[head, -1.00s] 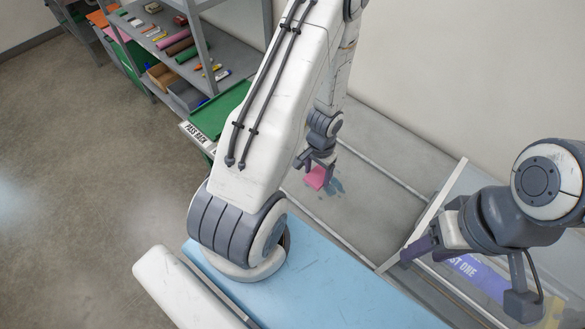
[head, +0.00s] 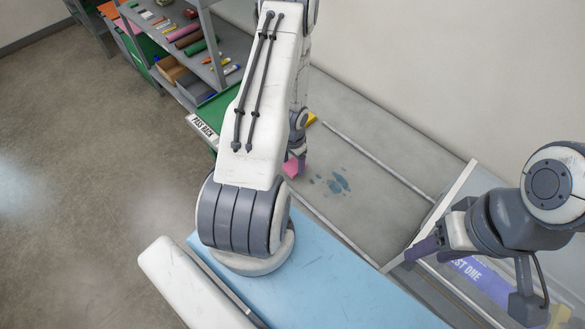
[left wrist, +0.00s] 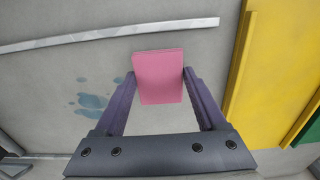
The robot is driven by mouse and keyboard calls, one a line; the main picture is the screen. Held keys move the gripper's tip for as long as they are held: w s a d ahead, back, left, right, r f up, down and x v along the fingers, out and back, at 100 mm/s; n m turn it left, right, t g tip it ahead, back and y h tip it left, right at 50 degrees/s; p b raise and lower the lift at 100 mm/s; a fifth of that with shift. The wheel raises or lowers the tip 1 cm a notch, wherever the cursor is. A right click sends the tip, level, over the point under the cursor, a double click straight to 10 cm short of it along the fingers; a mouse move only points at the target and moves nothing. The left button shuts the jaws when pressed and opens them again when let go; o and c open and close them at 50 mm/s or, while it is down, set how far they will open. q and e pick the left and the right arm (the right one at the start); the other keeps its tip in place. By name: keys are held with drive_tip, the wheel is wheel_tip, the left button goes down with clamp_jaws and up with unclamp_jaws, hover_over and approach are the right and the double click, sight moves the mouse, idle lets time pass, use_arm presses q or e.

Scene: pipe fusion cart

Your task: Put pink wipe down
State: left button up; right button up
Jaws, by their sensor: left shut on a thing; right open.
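The pink wipe (left wrist: 160,76) is a flat pink block held between the two fingers of my left gripper (left wrist: 160,88) in the left wrist view. In the head view the wipe (head: 294,169) shows partly behind my left arm, with my left gripper (head: 297,158) mostly hidden there. The wipe is over the grey cart top; I cannot tell whether it touches it. My right gripper (head: 432,245) is open and empty at the right, near the clear-sided bin.
Blue stains (head: 338,182) lie on the grey top (head: 375,190), right of the wipe. A yellow strip (left wrist: 262,60) and green surface (left wrist: 306,128) lie beside it. A green tray labelled PASS BACK (head: 203,126) is at left. A bin (head: 475,270) stands at right. Shelves (head: 190,60) hold several items.

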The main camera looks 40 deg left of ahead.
sight(293, 167)
use_arm(q)
wheel_tip(293, 167, down, 3)
drive_tip(key=shift+f+b, duration=0.15)
drive_tip(key=shift+b, duration=1)
use_arm(e)
wheel_tip(293, 167, down, 3)
use_arm(q)
drive_tip(key=shift+f+b, duration=0.3)
drive_tip(key=o, duration=1.6)
drive_tip(key=shift+s+d, duration=0.1)
drive_tip(key=shift+s, duration=0.05)
drive_tip(key=shift+c, duration=0.2)
drive_tip(key=shift+f, duration=0.1)
use_arm(e)
drive_tip(key=shift+s+f, duration=0.15)
drive_tip(key=shift+f, duration=0.35)
drive_tip(key=shift+r, duration=0.1)
